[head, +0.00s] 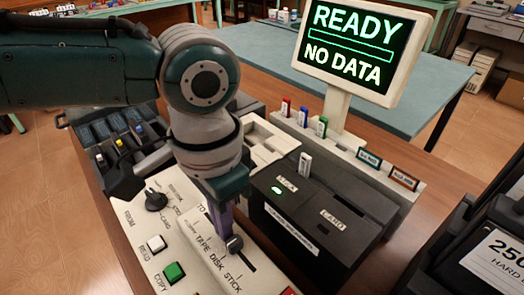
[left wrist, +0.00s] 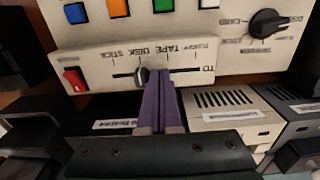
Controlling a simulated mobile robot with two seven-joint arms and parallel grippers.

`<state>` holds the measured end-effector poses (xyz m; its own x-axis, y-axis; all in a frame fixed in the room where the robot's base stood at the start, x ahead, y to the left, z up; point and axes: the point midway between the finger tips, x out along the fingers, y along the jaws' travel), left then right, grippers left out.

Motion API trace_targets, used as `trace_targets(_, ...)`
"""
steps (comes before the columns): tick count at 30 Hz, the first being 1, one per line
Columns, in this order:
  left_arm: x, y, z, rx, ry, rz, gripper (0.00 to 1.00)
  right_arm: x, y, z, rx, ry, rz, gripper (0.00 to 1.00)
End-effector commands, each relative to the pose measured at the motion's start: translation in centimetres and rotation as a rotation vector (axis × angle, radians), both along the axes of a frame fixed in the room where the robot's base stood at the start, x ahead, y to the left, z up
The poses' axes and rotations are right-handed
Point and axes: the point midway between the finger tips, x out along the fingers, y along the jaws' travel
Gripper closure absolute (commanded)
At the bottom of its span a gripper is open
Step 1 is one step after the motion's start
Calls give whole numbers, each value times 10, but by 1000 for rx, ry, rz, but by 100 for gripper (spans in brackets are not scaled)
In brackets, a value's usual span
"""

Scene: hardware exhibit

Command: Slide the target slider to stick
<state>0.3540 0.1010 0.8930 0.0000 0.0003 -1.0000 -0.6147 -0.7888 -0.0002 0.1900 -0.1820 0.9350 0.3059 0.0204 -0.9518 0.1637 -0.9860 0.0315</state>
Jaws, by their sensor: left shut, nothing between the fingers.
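The target slider is a dark round knob (head: 234,243) on a cream panel (head: 205,262) labelled TO, FLOPPY, TAPE, DISK and STICK. In the left wrist view the knob (left wrist: 140,77) sits at about the DISK mark, with bare slot between it and the STICK end. My left gripper (head: 222,228) points down at the panel with purple fingers. The fingers (left wrist: 157,84) are shut and empty, just beside the knob on its TAPE side, touching or nearly touching it. My right gripper is not in view.
A rotary FROM knob (head: 155,200), a white READ button (head: 156,243) and a green COPY button (head: 173,272) are on the console. A red switch (left wrist: 75,79) lies past the STICK end. A black drive box (head: 325,205) stands beside the panel. The screen (head: 352,42) reads READY, NO DATA.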

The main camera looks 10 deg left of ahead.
Motion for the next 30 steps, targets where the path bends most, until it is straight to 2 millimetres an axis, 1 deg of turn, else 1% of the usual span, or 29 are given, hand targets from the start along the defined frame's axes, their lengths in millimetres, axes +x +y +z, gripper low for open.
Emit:
trace_targets(10,-1,-1,0,-1,1,-1,100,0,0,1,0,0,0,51)
trace_targets(30,-9,-12,0,0,1,-2,100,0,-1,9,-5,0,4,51)
